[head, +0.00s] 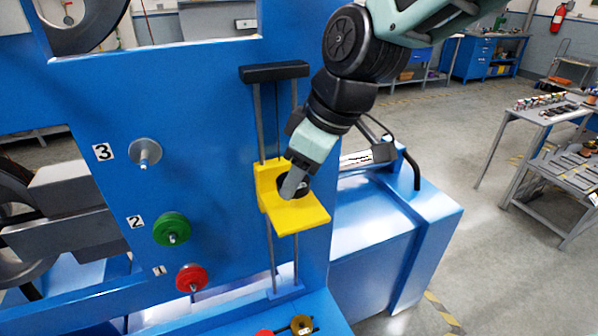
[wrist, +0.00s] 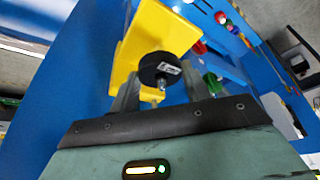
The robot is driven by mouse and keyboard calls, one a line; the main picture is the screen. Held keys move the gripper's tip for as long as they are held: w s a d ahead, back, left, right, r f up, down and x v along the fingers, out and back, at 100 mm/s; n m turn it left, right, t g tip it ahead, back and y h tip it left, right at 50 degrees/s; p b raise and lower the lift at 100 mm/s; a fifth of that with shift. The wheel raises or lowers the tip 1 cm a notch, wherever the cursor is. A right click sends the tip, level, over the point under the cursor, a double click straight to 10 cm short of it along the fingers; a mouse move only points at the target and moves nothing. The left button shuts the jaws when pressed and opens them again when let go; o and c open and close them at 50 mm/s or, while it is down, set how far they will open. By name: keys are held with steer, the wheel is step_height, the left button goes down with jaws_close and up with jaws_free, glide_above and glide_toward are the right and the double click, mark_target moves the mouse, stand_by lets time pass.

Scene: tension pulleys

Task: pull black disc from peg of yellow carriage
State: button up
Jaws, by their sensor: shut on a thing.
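The yellow carriage (head: 305,217) rides on two vertical rods on the blue panel and has a flat ledge at its front. The black disc (wrist: 152,66) is at the carriage's upright face, with a metal peg tip (wrist: 161,84) sticking out of its middle. My gripper (head: 292,190) is at the disc in front of the carriage, its fingers shut on the disc's rim from both sides. In the head view my fingers hide part of the disc. How far along the peg the disc sits cannot be told.
A dark block (head: 274,71) tops the rods. Small colored parts (head: 301,324) lie below.

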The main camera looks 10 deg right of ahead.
steer(key=shift+r, duration=0.1)
steer(key=shift+r+p, duration=1.3)
steer(key=shift+r, duration=0.4)
steer(key=shift+r+p, duration=0.65)
steer(key=shift+r, duration=0.25)
step_height(320, 180, up, 4)
steer(key=p, duration=0.3)
